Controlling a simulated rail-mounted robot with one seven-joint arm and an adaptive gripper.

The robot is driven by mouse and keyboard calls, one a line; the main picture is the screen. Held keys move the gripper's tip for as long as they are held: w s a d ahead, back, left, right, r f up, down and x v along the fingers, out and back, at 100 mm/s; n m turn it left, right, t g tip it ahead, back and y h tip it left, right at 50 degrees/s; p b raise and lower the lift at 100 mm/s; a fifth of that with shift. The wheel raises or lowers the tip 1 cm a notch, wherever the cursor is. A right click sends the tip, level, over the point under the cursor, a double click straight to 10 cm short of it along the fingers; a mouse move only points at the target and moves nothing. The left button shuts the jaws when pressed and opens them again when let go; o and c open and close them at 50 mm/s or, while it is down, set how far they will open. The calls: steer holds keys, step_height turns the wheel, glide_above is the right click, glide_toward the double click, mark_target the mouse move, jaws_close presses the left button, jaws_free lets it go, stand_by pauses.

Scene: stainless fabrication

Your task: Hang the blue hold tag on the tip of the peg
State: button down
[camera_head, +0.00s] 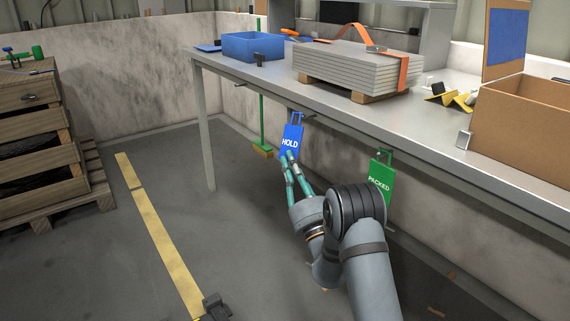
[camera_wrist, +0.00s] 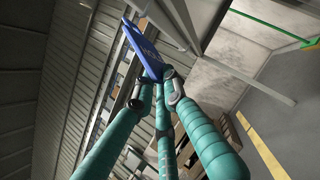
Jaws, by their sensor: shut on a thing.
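The blue hold tag (camera_head: 290,141) is upright with its "HOLD" face toward the head camera and an open loop at its top. The loop is beside the front edge of the workbench. I cannot tell whether the loop is around a peg there or only in front of it. My gripper (camera_head: 288,157) is shut on the tag's lower end with its teal fingers, reaching up from below. In the wrist view, the tag (camera_wrist: 143,46) extends beyond the fingertips (camera_wrist: 158,88), seen at a slant. The peg's tip is not clear in either view.
A green PACKED tag (camera_head: 381,181) hangs under the workbench (camera_head: 440,150) to the right. On the bench are a blue bin (camera_head: 252,46), a strapped stack of sheets (camera_head: 350,68) and a cardboard box (camera_head: 530,120). A green broom (camera_head: 262,130) stands behind.

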steer(key=shift+w+d+f, duration=0.35)
steer(key=shift+w+d, duration=0.3)
steer(key=shift+d, duration=0.1)
steer(key=shift+w+d+f, duration=0.3)
steer(key=shift+w+d, duration=0.35)
steer(key=shift+d, duration=0.1)
steer(key=c, duration=1.7)
jaws_free()
steer(key=shift+f, duration=0.1)
